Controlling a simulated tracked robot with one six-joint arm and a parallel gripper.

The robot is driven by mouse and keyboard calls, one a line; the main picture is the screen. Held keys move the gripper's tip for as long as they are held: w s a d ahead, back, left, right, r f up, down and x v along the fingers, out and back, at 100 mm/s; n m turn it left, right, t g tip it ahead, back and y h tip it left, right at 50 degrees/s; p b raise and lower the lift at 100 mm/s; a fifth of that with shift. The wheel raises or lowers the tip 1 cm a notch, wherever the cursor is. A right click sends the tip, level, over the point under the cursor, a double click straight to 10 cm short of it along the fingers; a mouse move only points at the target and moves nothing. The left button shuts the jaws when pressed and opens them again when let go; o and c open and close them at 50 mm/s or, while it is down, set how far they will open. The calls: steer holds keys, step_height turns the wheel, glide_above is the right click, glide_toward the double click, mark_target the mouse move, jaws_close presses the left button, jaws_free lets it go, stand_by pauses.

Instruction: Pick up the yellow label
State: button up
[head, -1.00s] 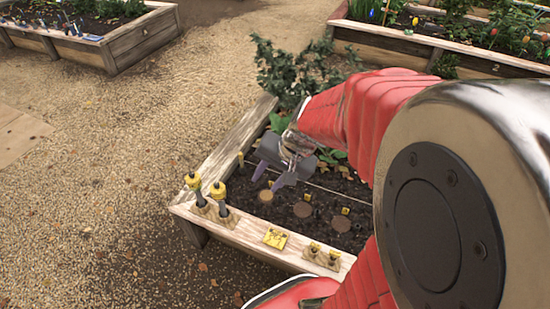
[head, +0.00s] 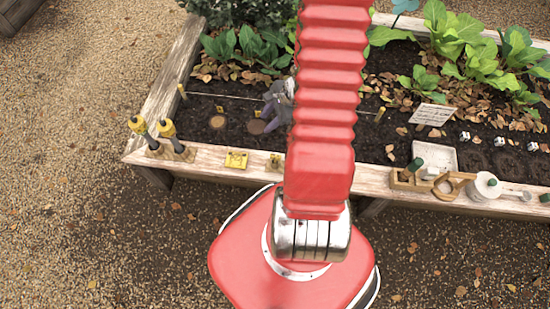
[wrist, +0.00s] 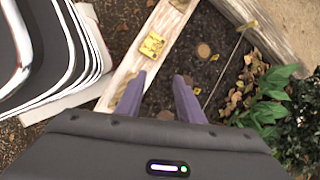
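Several yellow pieces are in view, and I cannot tell which one is the label. A flat yellow square with dark marks (head: 236,159) lies on the bed's front wooden rim; it also shows in the wrist view (wrist: 152,45). A small yellow piece on a wooden holder (head: 275,161) sits to its right, partly hidden by my arm. Small yellow tags (head: 220,109) stand in the soil behind brown discs. My gripper (wrist: 160,86) is open, its two purple fingers apart with nothing seen between them. In the head view my gripper (head: 278,107) is over the soil, partly behind my arm.
Two yellow-topped dark tools (head: 166,130) stand upright at the rim's left corner. Leafy plants (head: 240,45) grow behind. A string (head: 225,96) crosses the soil. A white tray (head: 435,156), wooden tools and a white spool (head: 485,186) occupy the right side. Gravel lies in front.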

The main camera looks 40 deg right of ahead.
mark_target(277, 156)
steer(key=s+d+f+m, duration=0.3)
steer(key=s+f+m, duration=0.2)
steer(key=f, duration=0.5)
steer(key=shift+s+f+g, duration=0.25)
steer(key=shift+s+g, duration=0.15)
steer(key=shift+s, duration=0.8)
steer(key=shift+x, duration=4.05)
steer(key=shift+w+d+f, duration=0.1)
steer(key=shift+d+f, duration=0.05)
steer(key=shift+f, duration=0.1)
steer(key=shift+f, duration=0.1)
steer(key=shift+x, duration=2.5)
steer(key=shift+d, duration=0.1)
